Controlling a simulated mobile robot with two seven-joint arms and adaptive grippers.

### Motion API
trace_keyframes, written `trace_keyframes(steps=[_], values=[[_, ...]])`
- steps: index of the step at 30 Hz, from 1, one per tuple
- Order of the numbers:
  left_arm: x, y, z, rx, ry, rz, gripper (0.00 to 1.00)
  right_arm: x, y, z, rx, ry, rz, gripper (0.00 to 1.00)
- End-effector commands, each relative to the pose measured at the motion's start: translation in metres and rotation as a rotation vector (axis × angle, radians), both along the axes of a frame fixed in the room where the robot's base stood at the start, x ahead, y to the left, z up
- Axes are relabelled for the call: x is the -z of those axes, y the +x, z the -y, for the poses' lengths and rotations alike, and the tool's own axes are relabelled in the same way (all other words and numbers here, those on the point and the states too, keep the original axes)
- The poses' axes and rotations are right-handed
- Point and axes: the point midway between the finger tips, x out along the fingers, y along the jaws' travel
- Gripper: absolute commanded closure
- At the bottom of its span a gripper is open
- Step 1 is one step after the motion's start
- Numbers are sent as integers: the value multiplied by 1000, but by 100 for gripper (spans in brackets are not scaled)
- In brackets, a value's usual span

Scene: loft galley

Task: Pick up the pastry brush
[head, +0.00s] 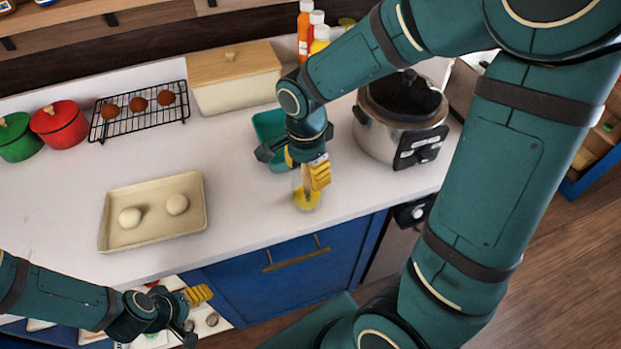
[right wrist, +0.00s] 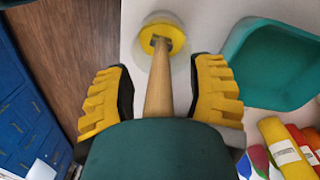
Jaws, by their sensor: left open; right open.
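The pastry brush (right wrist: 158,82) has a light wooden handle and stands in a small glass of yellow liquid (head: 306,200). The glass is near the counter's front edge and also shows at the top of the right wrist view (right wrist: 178,33). My right gripper (head: 306,175) is open above the glass. In the right wrist view its yellow-padded fingers (right wrist: 160,95) are on either side of the handle, with gaps to both. The brush's bristles are hard to make out. My left gripper (head: 193,312) is open and empty at the lower left, in front of the counter.
A teal container (head: 268,126) sits just behind the glass, and a slow cooker (head: 385,140) stands to the right. A baking tray (head: 150,238) with two dough balls lies left. Bottles (head: 304,30) stand at the back. The counter (head: 245,215) between tray and glass is clear.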

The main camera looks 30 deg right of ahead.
Motion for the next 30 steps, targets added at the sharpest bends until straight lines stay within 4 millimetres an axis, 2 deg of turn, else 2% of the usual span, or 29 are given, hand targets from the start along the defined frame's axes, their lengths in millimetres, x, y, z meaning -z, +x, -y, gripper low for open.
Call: trace_keyframes(steps=[9, 10, 15, 26, 30], values=[[3, -1, 0, 2, 0, -2, 26, 4, -2, -2, 1, 0, 1, 45], [3, -1, 0, 2, 0, -2, 26, 3, -2, -2, 1, 0, 1, 42], [3, -1, 0, 1, 0, -3, 26, 4, -1, -2, 1, 0, 1, 100], [2, -1, 0, 1, 0, -2, 26, 3, -1, -2, 1, 0, 1, 100], [-6, 1, 0, -2, 0, 2, 26, -6, 1, 1, 0, 0, 2, 100]])
